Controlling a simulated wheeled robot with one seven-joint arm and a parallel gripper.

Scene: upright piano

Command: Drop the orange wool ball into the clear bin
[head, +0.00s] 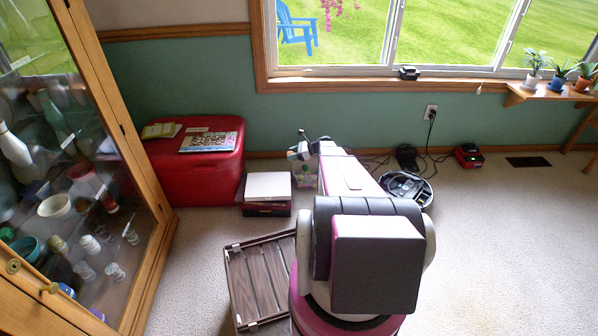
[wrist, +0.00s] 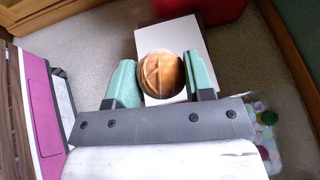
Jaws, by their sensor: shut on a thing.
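My gripper (wrist: 160,78) has pale green fingers and is shut on the orange wool ball (wrist: 161,73), which looks brown-orange and streaked in the wrist view. The ball is between the two fingers, above the floor and in line with a white-topped box. In the head view my gripper (head: 303,149) is small and far out, and the ball is hard to make out there. A clear bin with several coloured things in it shows at the right of the wrist view (wrist: 268,140), partly behind my gripper. It also seems to show in the head view (head: 307,176), below my gripper.
The white-topped box (head: 268,187) stands left of the bin. A red chest (head: 205,165) is behind it by the wall. A slatted wooden crate (head: 262,280) lies nearer. A glass cabinet (head: 80,190) fills the left.

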